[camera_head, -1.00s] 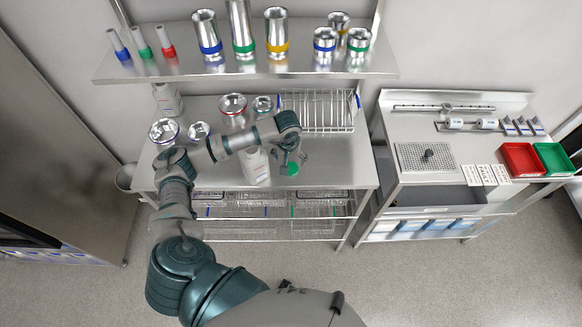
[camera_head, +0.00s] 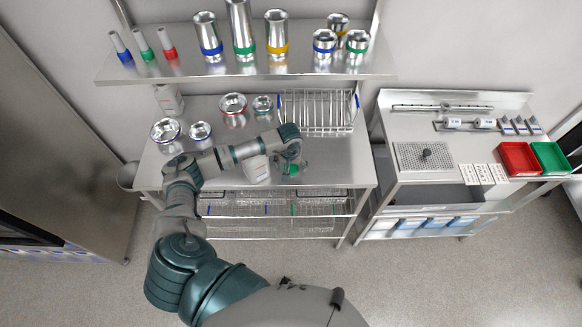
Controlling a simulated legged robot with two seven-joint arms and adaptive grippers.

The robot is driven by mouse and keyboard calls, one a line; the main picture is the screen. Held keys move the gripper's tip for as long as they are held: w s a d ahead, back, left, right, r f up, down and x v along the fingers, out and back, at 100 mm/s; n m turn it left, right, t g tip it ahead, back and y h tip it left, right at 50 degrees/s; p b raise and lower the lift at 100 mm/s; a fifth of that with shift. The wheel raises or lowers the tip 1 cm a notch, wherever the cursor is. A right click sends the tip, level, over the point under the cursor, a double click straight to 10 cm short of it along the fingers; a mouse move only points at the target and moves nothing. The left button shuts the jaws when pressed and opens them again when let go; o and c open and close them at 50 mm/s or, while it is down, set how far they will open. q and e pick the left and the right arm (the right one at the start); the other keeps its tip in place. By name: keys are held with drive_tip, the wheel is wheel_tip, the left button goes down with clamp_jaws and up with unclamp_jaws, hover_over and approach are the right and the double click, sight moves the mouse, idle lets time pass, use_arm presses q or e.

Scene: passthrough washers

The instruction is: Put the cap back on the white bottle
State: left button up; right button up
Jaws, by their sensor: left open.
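A white bottle (camera_head: 258,172) stands near the front of the steel table, its upper part hidden behind my left forearm. A second white bottle (camera_head: 168,100) stands at the back left of the table. A small green thing (camera_head: 291,170), which may be the cap, is at the table's front, right of the nearer bottle. My left gripper (camera_head: 297,168) points down at the green thing, open. It is too small to tell whether the fingers touch it. My right gripper is not in view.
Metal bowls (camera_head: 166,130) and a wire rack (camera_head: 316,112) stand on the table (camera_head: 345,165). A side table holds red (camera_head: 518,158) and green (camera_head: 551,157) bins. The table's right front is clear.

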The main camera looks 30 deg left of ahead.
sight(292, 168)
use_arm(q)
drive_tip(key=c, duration=0.9)
drive_tip(key=shift+w+r+b, duration=0.1)
drive_tip(key=shift+r+b, duration=0.3)
drive_tip(key=shift+r, duration=0.45)
drive_tip(key=shift+s+d+r+b, duration=0.15)
drive_tip(key=shift+s+r+b, duration=0.1)
drive_tip(key=shift+r, duration=0.2)
drive_tip(key=shift+s+d+r+b, duration=0.1)
drive_tip(key=shift+r+b, duration=0.1)
drive_tip(key=shift+r, duration=0.25)
drive_tip(key=s+d+b, duration=0.1)
drive_tip(key=s+d, duration=0.2)
drive_tip(key=s, duration=0.1)
drive_tip(key=s+d+r+b, duration=0.1)
drive_tip(key=s+d, duration=0.2)
drive_tip(key=s, duration=0.1)
drive_tip(key=s+d+b, duration=0.1)
drive_tip(key=s+d, duration=0.2)
drive_tip(key=shift+s+d+r, duration=0.3)
drive_tip(key=shift+s+d, duration=0.05)
drive_tip(key=shift+s, duration=0.05)
